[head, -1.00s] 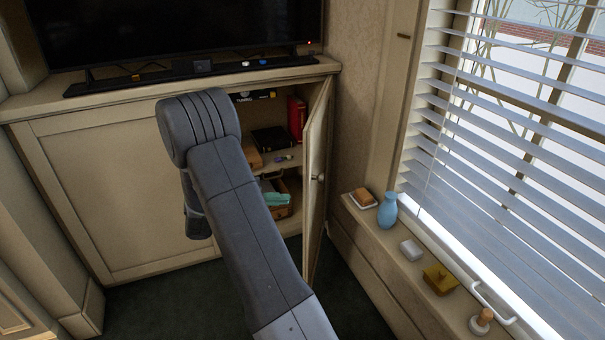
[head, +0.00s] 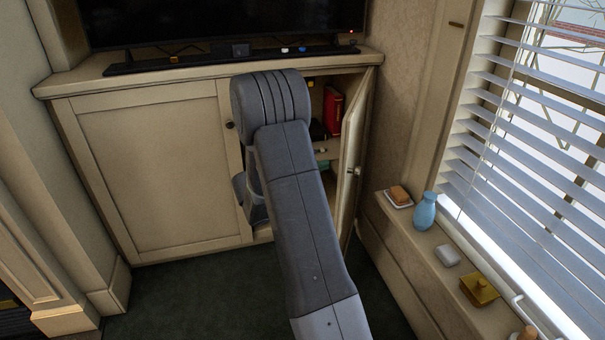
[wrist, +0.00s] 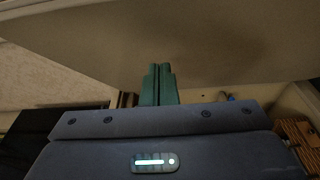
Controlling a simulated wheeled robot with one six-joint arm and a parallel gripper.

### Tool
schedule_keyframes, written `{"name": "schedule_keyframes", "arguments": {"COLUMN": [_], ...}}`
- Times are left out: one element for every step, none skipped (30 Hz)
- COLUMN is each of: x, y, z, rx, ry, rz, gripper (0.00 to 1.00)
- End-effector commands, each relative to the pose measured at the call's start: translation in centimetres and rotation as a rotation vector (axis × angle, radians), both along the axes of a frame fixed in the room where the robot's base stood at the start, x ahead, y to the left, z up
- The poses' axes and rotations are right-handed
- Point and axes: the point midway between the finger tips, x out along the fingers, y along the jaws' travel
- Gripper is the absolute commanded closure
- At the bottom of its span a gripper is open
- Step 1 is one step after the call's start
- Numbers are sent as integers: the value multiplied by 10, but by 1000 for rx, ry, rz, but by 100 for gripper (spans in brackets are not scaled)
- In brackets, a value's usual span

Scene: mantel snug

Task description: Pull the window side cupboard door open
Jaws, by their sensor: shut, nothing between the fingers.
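The window side cupboard door (head: 356,150) is the right-hand cream door under the television. It stands swung out from the cabinet, hinged on the window side, with a round knob (head: 355,170) on its outer face. My arm covers much of the opening in the head view. My gripper (wrist: 158,84) has teal fingers, closed together and empty, in the wrist view. A pale panel (wrist: 200,40) lies close ahead of them, probably the door's inner face; I cannot tell whether they touch it. A teal patch inside the opening in the head view seems to be the fingers.
A red book (head: 332,110) stands on the cupboard shelf. The left door (head: 165,175) is shut. The windowsill at right carries a blue vase (head: 424,211), a soap dish (head: 398,198) and a yellow box (head: 479,289). Dark carpet before the cabinet is clear.

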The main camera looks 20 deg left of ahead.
Motion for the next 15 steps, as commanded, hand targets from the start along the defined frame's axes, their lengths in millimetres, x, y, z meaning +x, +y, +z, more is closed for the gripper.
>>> {"name": "schedule_keyframes", "arguments": {"x": [-1,-1,-1,-1,-1,-1,-1,-1,-1,-1,-1,-1,-1,-1,-1], "y": [-9,-13,-17,-20,-23,-26,-27,-28,-29,-30,-30,-30,-30,-30,-30], "z": [-2,-1,-1,-1,-1,-1,-1,0,0,0,0,0,0,0,0], "rx": [-1,0,0,0,0,-1,-1,-1,0,0,0,0,0,0,0], "ry": [1,0,0,0,0,-1,-1,-1,0,0,0,0,0,0,0], "rz": [-2,-1,-1,-2,-2,-1,0,0,1,1,1,1,1,1,1], "gripper": [100,100,100,100,100,100,100,100,100,100,100,100,100,100,100]}}
